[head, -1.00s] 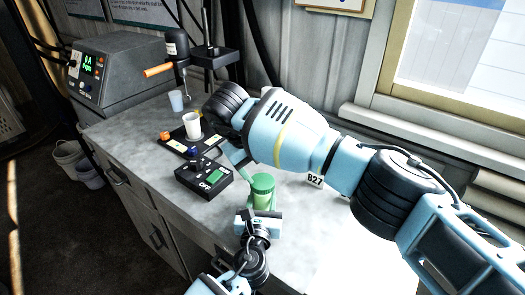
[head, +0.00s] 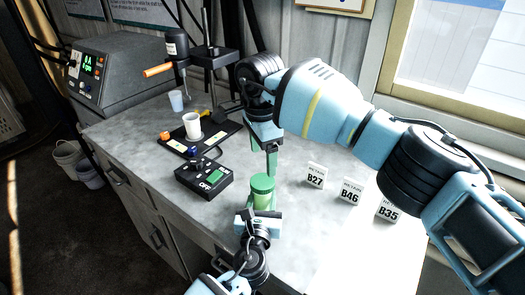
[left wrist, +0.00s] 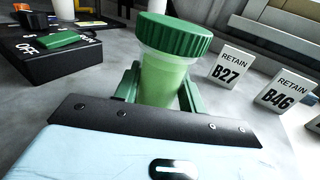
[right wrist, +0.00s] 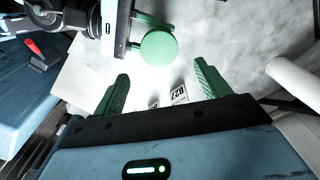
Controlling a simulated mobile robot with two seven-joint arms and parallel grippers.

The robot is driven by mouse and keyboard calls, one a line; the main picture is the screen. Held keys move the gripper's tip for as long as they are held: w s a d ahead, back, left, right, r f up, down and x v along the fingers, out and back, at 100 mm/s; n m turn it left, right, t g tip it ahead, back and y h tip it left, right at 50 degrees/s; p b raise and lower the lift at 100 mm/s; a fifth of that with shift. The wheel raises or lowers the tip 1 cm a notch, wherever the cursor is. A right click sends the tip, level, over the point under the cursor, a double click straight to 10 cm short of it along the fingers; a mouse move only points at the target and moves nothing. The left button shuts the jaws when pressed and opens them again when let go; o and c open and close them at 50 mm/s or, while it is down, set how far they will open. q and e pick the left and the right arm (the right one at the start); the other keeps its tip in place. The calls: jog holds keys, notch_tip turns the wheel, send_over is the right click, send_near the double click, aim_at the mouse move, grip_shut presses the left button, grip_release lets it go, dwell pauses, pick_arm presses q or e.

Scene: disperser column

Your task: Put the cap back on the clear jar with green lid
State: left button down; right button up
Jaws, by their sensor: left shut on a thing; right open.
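The clear jar (head: 264,200) stands at the bench's near edge with greenish contents. In the left wrist view the jar (left wrist: 163,80) has its green lid (left wrist: 172,36) on top; I cannot tell whether the lid is screwed tight. My left gripper (head: 262,208) is shut on the jar, with a green finger on each side of the body. My right gripper (head: 271,160) is open and empty, pointing down just behind and above the lid. In the right wrist view the lid (right wrist: 158,48) lies beyond the open fingers, not between them.
A black control box (head: 204,180) and a stirrer base with a white cup (head: 192,125) stand left of the jar. Tags B27 (head: 315,176), B46 (head: 350,191) and B35 (head: 388,209) stand to the right. Bare bench lies between jar and tags.

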aim_at(263, 181)
jog(key=shift+r+n, duration=0.25)
jog(key=shift+n, duration=0.65)
jog(key=shift+f, duration=0.15)
jog(key=shift+f, duration=3.9)
